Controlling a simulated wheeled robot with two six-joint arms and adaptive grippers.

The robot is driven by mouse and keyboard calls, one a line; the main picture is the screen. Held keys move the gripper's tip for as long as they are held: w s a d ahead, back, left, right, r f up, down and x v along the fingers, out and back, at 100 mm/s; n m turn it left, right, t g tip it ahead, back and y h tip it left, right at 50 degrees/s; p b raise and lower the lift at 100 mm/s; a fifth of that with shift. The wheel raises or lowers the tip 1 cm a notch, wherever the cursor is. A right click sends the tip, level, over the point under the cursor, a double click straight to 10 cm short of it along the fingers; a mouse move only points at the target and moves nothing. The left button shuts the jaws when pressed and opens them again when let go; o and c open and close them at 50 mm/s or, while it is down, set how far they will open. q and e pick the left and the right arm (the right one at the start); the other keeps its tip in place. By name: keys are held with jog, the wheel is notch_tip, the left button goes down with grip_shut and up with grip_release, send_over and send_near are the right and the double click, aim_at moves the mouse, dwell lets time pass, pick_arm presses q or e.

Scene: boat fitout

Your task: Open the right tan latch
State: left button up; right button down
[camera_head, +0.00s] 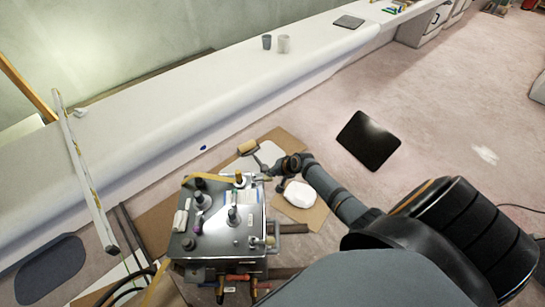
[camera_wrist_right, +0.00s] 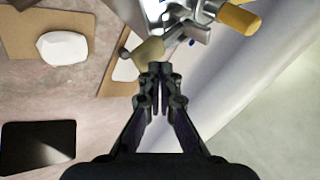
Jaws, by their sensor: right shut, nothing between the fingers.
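A shiny metal box (camera_head: 217,239) stands on the floor with fittings on its lid. My right gripper (camera_wrist_right: 160,72) is shut and empty. In the head view it (camera_head: 272,178) is at the box's upper right corner. In the right wrist view a tan, handle-like piece (camera_wrist_right: 148,52) with a dark knob lies just beyond the fingertips; I cannot tell whether they touch. It joins a silver shaft at the box. The gripper partly hides that corner. My left gripper is not in view.
Beyond the box is a tan cylinder (camera_head: 247,147) near cardboard. A white bundle (camera_head: 299,195) lies on cardboard right of the box. A black flat panel (camera_head: 369,141) lies on open floor. A long white bench (camera_head: 180,123) runs behind, with two cups.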

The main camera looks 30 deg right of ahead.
jog(key=shift+s+d+f, duration=0.25)
jog(key=shift+f, duration=0.35)
jog(key=shift+s+f, duration=0.2)
jog(key=shift+f, duration=0.05)
jog(key=shift+r, duration=0.1)
